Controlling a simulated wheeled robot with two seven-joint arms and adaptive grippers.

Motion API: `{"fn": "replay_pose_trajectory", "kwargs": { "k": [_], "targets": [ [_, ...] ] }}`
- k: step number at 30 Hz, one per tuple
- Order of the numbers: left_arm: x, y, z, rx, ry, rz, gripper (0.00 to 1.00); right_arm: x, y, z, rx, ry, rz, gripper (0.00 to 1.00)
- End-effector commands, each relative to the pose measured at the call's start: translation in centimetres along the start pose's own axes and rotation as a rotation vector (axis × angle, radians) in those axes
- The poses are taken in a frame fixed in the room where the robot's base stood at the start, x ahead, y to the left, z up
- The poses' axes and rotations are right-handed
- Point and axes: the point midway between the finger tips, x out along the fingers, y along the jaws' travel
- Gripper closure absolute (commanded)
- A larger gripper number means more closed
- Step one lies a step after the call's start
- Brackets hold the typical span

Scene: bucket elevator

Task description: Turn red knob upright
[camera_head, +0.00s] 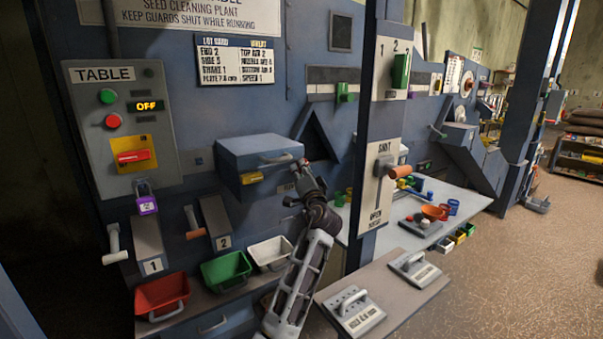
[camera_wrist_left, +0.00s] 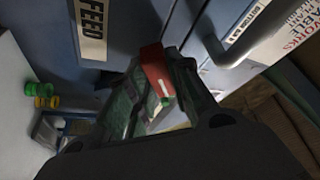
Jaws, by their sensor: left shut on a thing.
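A red knob (camera_wrist_left: 154,73) with a short white mark sits between the fingers of my left gripper in the left wrist view, by a FEED label (camera_wrist_left: 92,28). Its long side runs roughly along the lettering's direction, so it looks lying across rather than upright. My left gripper (camera_head: 303,165) is shut on it, at the right side of the blue-grey box (camera_head: 258,152). In the head view the gripper mostly hides the knob. My right gripper is in neither view.
The box's curved handle (camera_head: 278,159) is close to my left gripper. A blue-grey post (camera_head: 372,140) with a SHUT/OPEN slide stands to the right. Red (camera_head: 163,295), green (camera_head: 226,270) and white (camera_head: 270,251) bins sit below. The TABLE panel (camera_head: 110,75) is at left.

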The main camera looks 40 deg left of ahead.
Motion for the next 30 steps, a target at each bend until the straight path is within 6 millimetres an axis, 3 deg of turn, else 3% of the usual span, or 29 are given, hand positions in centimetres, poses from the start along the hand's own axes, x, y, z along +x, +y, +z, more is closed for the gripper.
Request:
{"fn": "replay_pose_trajectory", "kwargs": {
  "k": [6,7,12,23,30],
  "targets": [
    [-0.1,0.3,0.1,0.002,-0.002,0.005,1.00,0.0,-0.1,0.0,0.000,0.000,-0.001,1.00],
    [-0.1,0.3,0.1,0.002,-0.002,0.005,0.76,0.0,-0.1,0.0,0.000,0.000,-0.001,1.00],
    [-0.1,0.2,0.1,0.001,-0.002,0.004,0.57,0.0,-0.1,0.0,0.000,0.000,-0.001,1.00],
    [-0.1,0.1,0.0,0.001,-0.001,0.001,0.57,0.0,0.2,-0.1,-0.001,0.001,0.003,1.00],
    [-1.4,0.1,0.0,0.001,-0.001,0.002,0.57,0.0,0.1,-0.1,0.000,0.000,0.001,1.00]
  ]
}}
